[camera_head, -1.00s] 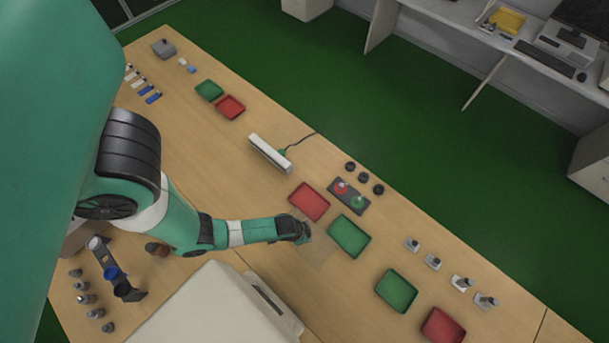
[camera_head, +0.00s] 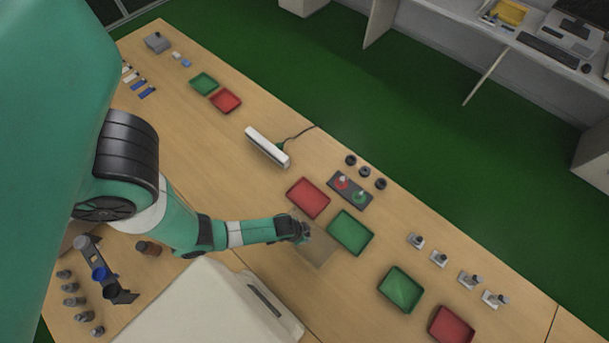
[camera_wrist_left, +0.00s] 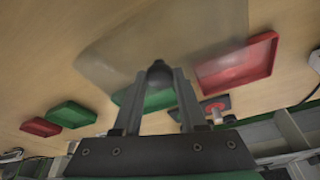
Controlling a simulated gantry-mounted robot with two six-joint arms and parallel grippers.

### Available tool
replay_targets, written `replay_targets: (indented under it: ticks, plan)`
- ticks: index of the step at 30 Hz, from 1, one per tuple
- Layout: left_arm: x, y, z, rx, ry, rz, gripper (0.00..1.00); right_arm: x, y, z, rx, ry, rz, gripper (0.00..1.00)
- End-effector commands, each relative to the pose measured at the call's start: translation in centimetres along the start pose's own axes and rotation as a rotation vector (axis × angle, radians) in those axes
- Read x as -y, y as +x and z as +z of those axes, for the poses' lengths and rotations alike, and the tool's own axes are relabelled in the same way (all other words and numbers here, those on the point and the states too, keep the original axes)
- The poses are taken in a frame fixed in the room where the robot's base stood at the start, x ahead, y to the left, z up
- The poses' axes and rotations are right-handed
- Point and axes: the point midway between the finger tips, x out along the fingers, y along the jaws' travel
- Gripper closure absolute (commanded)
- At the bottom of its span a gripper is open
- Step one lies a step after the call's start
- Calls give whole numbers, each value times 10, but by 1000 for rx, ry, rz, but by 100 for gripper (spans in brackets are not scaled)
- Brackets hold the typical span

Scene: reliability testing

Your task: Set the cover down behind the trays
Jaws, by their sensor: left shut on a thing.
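My left gripper (camera_head: 304,232) is shut on the dark knob (camera_wrist_left: 160,74) of the see-through cover (camera_head: 322,252). The cover is a thin smoky sheet; in the left wrist view it spreads beyond the fingers (camera_wrist_left: 158,92). In the head view it lies just in front of a red tray (camera_head: 308,198) and a green tray (camera_head: 351,232). I cannot tell whether it touches the table. Another green tray (camera_head: 401,289) and red tray (camera_head: 452,325) sit to the lower right. My right gripper is not in view.
A panel with a red and a green knob (camera_head: 350,191) and several black rings (camera_head: 364,172) stand behind the near trays. A white bar device (camera_head: 267,147) with a cable is to the left. A large pale box (camera_head: 215,305) stands in front. Small switches (camera_head: 439,259) line the right.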

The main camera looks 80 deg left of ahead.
Motion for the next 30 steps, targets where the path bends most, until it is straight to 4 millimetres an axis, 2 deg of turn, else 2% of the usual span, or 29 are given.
replay_targets:
  ticks: [12,22,23,28,30]
  plan:
    - [0,11,3,0,0,0,100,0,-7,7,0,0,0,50]
    - [0,11,3,-1,0,0,100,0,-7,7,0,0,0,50]
    - [0,11,3,-1,0,0,54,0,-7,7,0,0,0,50]
    - [0,11,3,-1,0,0,24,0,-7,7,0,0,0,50]
    - [0,11,3,0,0,0,24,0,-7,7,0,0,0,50]
